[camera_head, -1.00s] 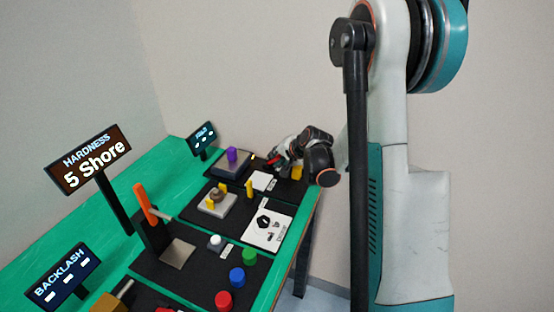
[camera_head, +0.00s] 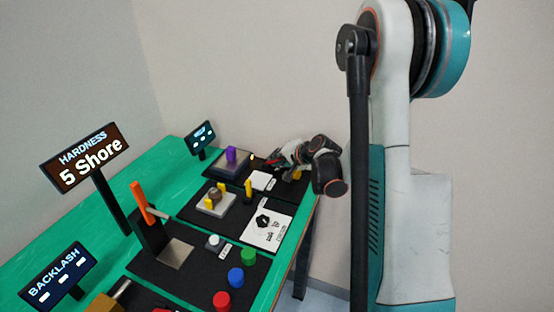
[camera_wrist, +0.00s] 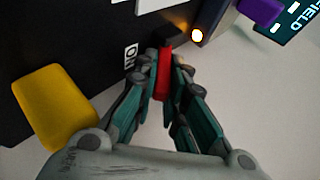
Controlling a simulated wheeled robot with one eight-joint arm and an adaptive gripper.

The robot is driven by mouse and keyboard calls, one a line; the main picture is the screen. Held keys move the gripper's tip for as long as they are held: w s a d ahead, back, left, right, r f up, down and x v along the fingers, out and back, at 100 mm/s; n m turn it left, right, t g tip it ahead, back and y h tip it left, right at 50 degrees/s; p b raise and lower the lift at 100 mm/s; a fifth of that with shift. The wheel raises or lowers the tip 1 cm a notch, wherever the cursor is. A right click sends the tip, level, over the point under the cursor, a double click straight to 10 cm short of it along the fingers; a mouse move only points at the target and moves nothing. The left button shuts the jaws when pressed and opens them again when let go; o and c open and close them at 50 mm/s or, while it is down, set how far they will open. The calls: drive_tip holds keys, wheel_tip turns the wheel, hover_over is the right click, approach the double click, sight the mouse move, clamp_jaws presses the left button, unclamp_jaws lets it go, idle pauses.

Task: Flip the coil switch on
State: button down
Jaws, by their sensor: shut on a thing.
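The coil switch has a red lever (camera_wrist: 163,76) and a black base (camera_wrist: 172,38), both in the wrist view. My gripper (camera_wrist: 165,62) is closed around the red lever, with a teal and grey finger on either side. A white label reading "ON" (camera_wrist: 131,56) lies just left of the switch. A small round lamp (camera_wrist: 197,35) glows right of the switch base. In the head view my gripper (camera_head: 270,163) reaches over the far station at the table's end, and the lever there is largely hidden by it.
A yellow block (camera_wrist: 55,105) is at the left of the wrist view. A purple cylinder (camera_head: 231,154) and a dark display (camera_head: 201,138) stand beyond my gripper. The green table (camera_head: 65,215) holds other black stations nearer, with coloured buttons and an orange lever (camera_head: 139,202).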

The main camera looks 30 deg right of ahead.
drive_tip(key=c, duration=1.9)
unclamp_jaws()
